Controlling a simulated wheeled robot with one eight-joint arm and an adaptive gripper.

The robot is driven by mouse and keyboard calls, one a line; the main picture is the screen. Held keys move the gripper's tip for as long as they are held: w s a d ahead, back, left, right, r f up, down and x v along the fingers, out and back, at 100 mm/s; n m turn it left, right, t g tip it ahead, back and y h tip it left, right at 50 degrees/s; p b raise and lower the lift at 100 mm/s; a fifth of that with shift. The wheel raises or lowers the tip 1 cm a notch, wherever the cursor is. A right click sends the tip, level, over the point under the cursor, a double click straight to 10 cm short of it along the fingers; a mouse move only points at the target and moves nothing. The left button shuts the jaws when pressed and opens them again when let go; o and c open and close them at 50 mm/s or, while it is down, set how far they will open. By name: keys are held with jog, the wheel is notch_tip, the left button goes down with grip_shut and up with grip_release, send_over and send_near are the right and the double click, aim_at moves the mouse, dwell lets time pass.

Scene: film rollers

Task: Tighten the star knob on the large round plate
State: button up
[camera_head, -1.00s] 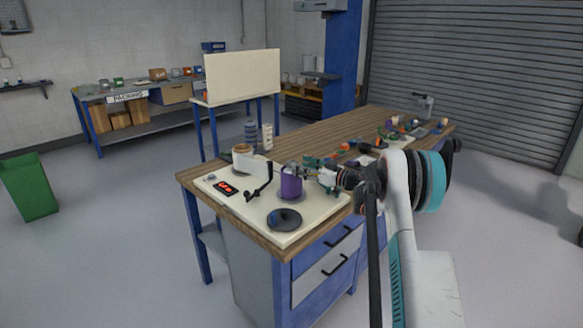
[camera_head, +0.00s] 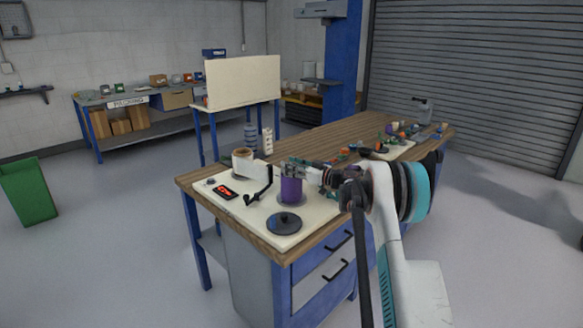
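A dark round plate (camera_head: 284,226) lies flat at the front of the cream board. A small dark bump shows at its middle; it is too small to tell if it is a star knob. Behind it a purple roll (camera_head: 291,190) stands upright on a grey round plate (camera_head: 303,203). My gripper (camera_head: 287,169) is at the top of the purple roll, reaching in from the right. Its fingers are too small to tell whether they are open or touching the roll. Any knob on top of the roll is hidden by my gripper.
A cream board (camera_head: 238,213) lies on the wooden workbench (camera_head: 318,135). A black bent arm (camera_head: 261,190), a tan-topped white roll (camera_head: 243,162) and a black control panel with red marks (camera_head: 224,191) stand left of the purple roll. Small parts crowd the bench's right side.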

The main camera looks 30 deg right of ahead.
jog(key=shift+h, duration=0.3)
jog(key=m+t+h+p, duration=0.1)
jog(key=m+t+h, duration=0.1)
jog(key=m+h, duration=0.2)
jog(key=shift+a+h, duration=0.15)
jog(key=shift+h, duration=0.45)
jog(key=m+h, duration=0.2)
jog(key=h, duration=0.2)
jog(key=m+h, duration=0.3)
jog(key=h, duration=0.1)
jog(key=m+g+h, duration=0.1)
jog(key=m+h, duration=0.1)
jog(key=h, duration=0.1)
jog(key=m+g+h, duration=0.2)
jog(key=h, duration=0.1)
jog(key=shift+w+m+p, duration=0.1)
jog(key=shift+m+p, duration=0.2)
jog(key=shift+p, duration=0.05)
jog(key=m+g+h, duration=0.2)
jog(key=g, duration=0.1)
jog(key=m+g+h, duration=0.3)
jog(key=g, duration=0.1)
jog(key=shift+m+h+p, duration=0.3)
jog(key=shift+g, duration=0.3)
jog(key=o, duration=1.1)
jog(key=shift+d, duration=0.2)
